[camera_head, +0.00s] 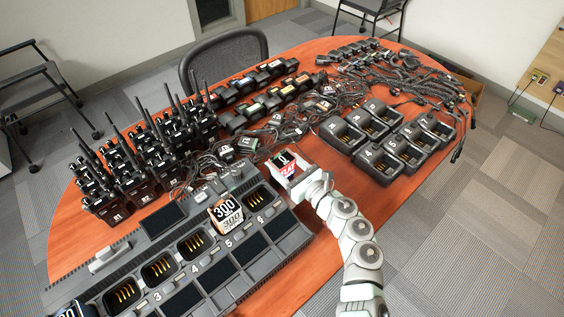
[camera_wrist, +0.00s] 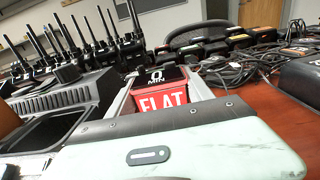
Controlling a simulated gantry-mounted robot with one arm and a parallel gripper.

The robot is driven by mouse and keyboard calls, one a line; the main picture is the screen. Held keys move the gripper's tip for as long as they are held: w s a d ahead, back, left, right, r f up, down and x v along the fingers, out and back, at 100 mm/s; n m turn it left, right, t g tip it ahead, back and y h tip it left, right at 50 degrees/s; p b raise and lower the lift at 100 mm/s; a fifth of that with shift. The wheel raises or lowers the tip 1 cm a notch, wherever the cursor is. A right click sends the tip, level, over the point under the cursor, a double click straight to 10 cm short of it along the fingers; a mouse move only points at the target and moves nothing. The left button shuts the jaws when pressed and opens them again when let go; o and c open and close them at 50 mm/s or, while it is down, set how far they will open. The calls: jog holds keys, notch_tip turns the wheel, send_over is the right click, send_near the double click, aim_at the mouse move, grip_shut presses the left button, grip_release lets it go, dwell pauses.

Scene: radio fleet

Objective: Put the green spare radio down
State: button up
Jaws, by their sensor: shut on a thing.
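My gripper (camera_head: 298,178) is shut on a small block (camera_head: 284,161) with a black top and a red face. In the wrist view the block (camera_wrist: 162,92) reads "0 MIN" and "FLAT" and sits between the pale jaws. My gripper is over the red table, just beyond the right end of the grey charger bank. Whether the block touches the table cannot be told. No green radio can be made out; several black radios (camera_head: 128,168) stand upright at the left.
The grey charger bank (camera_head: 190,262) has numbered bays, one holding an orange block marked 300 (camera_head: 226,213). Single chargers (camera_head: 375,135) stand at the right. Cables (camera_head: 305,112) tangle behind my gripper. Bare table (camera_head: 310,255) shows between bank and arm.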

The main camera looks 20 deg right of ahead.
jog(key=o, duration=1.7)
jog(key=shift+o, duration=0.2)
jog(key=shift+r+p, duration=0.15)
jog(key=shift+p, duration=0.15)
jog(key=p+v, duration=0.1)
jog(key=v, duration=1.1)
jog(key=shift+w, duration=0.1)
